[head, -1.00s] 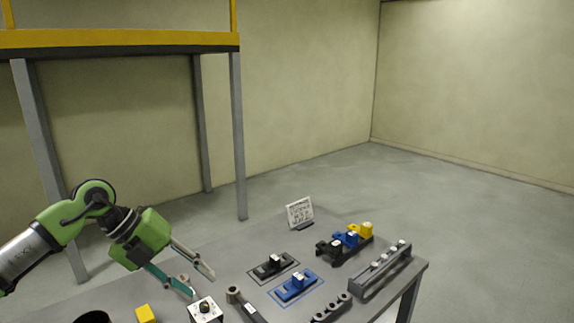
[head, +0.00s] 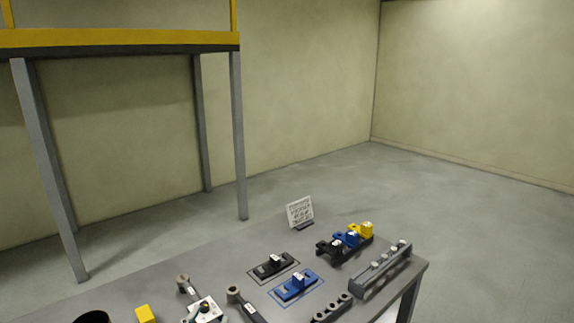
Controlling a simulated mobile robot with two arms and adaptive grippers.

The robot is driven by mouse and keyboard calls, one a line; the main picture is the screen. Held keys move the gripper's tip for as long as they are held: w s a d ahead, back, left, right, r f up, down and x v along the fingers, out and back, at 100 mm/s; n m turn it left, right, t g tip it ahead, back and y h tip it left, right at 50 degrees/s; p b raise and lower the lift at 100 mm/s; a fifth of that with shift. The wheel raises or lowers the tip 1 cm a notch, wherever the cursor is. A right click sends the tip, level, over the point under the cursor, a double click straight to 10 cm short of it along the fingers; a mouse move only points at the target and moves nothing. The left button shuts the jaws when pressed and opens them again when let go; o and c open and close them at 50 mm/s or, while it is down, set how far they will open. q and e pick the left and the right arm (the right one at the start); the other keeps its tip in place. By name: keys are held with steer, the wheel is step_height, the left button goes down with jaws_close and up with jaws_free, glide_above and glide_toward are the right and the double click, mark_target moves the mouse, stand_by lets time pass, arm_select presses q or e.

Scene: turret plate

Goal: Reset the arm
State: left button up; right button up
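The left arm is out of the picture in the head view, and I cannot make out its gripper. The right gripper is not in view either. The grey table (head: 225,255) where the left gripper was is uncovered. On it a grey ring-ended tool (head: 183,280) with a white label lies near the left front. A white box (head: 206,309) with a dark knob is just in front of it, cut by the bottom edge.
A second ring-ended tool (head: 234,293), a yellow block (head: 145,314), a black part (head: 272,265) and a blue part (head: 296,286) lie on the table. A stepped holder (head: 335,252), a grey rack (head: 380,271) and a sign (head: 300,212) stand further right. Open floor lies behind.

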arm_select(q)
steer(key=s+a+f+n+g, duration=0.1)
steer(key=s+f+g, duration=0.4)
steer(key=s, duration=0.4)
steer(key=s+a+f+n+g, duration=0.1)
steer(key=s+f+g, duration=0.2)
steer(key=s+f, duration=0.55)
steer(key=s+a+f+n+g, duration=0.15)
steer(key=s+f+g, duration=0.3)
steer(key=s, duration=0.65)
step_height(320, 180, down, 30)
steer(key=b, duration=0.5)
steer(key=s+a+f+g+b, duration=0.1)
steer(key=s+f+b, duration=0.1)
steer(key=s+f, duration=0.7)
steer(key=s+a+f+m+g+b, duration=0.1)
steer(key=s+a+f+b, duration=0.1)
steer(key=s+f, duration=0.7)
step_height(320, 180, down, 5)
steer(key=shift+f+y+b, duration=0.1)
steer(key=shift+y+b, duration=0.3)
steer(key=shift+b, duration=0.1)
